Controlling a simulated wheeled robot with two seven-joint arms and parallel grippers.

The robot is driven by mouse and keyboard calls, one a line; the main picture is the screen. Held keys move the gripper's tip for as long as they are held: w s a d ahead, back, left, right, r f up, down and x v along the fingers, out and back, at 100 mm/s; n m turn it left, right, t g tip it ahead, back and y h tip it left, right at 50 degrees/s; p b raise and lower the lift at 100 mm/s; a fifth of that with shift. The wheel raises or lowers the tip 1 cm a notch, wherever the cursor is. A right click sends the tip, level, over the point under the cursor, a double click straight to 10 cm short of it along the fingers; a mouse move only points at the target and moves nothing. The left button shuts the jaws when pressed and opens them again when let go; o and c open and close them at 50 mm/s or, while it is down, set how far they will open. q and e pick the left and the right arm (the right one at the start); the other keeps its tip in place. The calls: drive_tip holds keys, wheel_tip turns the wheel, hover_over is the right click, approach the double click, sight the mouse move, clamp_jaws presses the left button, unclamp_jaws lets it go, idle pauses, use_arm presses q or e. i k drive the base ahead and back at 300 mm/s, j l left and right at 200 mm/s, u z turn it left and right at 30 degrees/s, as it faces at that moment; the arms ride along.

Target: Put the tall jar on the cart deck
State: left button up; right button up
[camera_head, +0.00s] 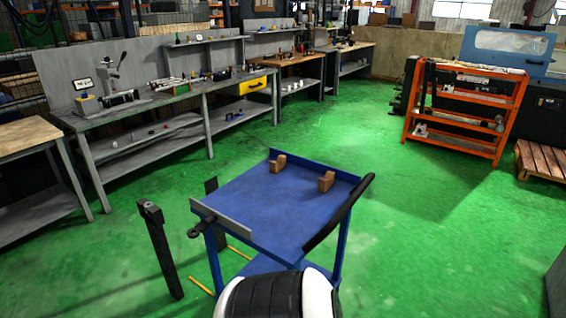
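The blue cart deck (275,205) is in the middle of the head view, with a raised blue rim along its back edge. Two small brown blocks (278,163) (326,181) sit apart near the back of the deck. A grey flat bar (222,215) lies across its front-left edge, and a long black bar (340,212) runs along its right edge. The front of the deck is bare. I cannot make out a tall jar in this view. Neither of my grippers can be made out. A black and white part of my own body covers the bottom middle, hiding some of the cart's lower part.
A dark upright post (160,250) stands left of the cart. Grey workbenches (180,93) with tools line the back left. An orange shelf rack (465,110) and a wooden pallet (540,165) are at the right. Green floor around the cart is mostly clear.

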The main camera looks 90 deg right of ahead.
sight(268, 206)
drive_tip(key=z, duration=1.7)
drive_tip(key=i+l+z, duration=0.1)
drive_tip(key=l+z, duration=0.25)
drive_tip(key=i+l+z, duration=0.15)
drive_tip(key=l+z, duration=0.15)
drive_tip(key=i+l+z, duration=0.15)
drive_tip(key=l+z, duration=0.2)
